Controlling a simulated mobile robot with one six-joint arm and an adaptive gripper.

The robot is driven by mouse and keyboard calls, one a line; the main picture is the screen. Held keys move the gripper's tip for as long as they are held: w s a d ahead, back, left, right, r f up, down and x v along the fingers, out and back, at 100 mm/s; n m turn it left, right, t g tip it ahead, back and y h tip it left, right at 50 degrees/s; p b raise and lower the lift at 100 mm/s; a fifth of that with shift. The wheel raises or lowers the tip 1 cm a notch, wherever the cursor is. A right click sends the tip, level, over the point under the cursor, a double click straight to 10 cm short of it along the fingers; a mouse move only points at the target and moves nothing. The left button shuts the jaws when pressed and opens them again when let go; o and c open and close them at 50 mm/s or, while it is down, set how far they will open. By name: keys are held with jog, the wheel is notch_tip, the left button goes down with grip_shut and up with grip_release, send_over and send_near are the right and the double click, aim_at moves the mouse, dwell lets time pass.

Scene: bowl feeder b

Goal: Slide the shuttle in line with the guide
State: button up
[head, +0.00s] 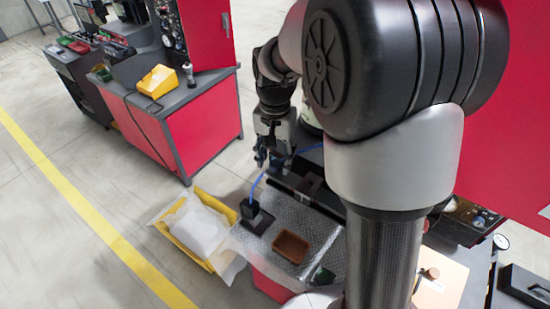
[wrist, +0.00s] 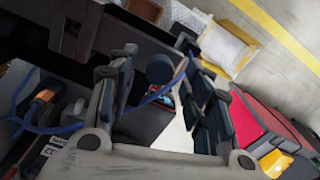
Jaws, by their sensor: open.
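My gripper (head: 273,158) is open above the back edge of the metal-topped bench in the head view. In the wrist view its two fingers (wrist: 166,85) stand apart. A dark round knob (wrist: 160,68) shows between them, with no clear contact; it may belong to the shuttle, but I cannot tell. In the head view a dark rail (head: 325,208), possibly the guide, runs along the bench below and right of my gripper. A dark block (head: 308,187) sits on it. My arm hides part of the rail, and I cannot tell how shuttle and guide line up.
A blue cable (head: 257,184) hangs close to my gripper. On the bench stand a black block on a base (head: 254,213) and a brown tray (head: 291,246). A yellow crate with a white bag (head: 198,228) lies beside it. A red cabinet (head: 190,125) stands at left.

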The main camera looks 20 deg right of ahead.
notch_tip(320, 180, up, 12)
jog(key=shift+f, duration=0.25)
dwell(0.4)
jog(key=s+a+f+n+t+b, duration=0.2)
jog(key=s+f+n+b, duration=0.2)
jog(key=s+f+b, duration=0.4)
jog(key=s+a+f+n+t+b, duration=0.2)
jog(key=s+f+b, duration=0.6)
jog(key=s, duration=0.6)
notch_tip(320, 180, down, 2)
jog(key=shift+a+f+n+t, duration=0.15)
jog(key=shift+a+n+t, duration=0.25)
jog(key=shift+n, duration=0.7)
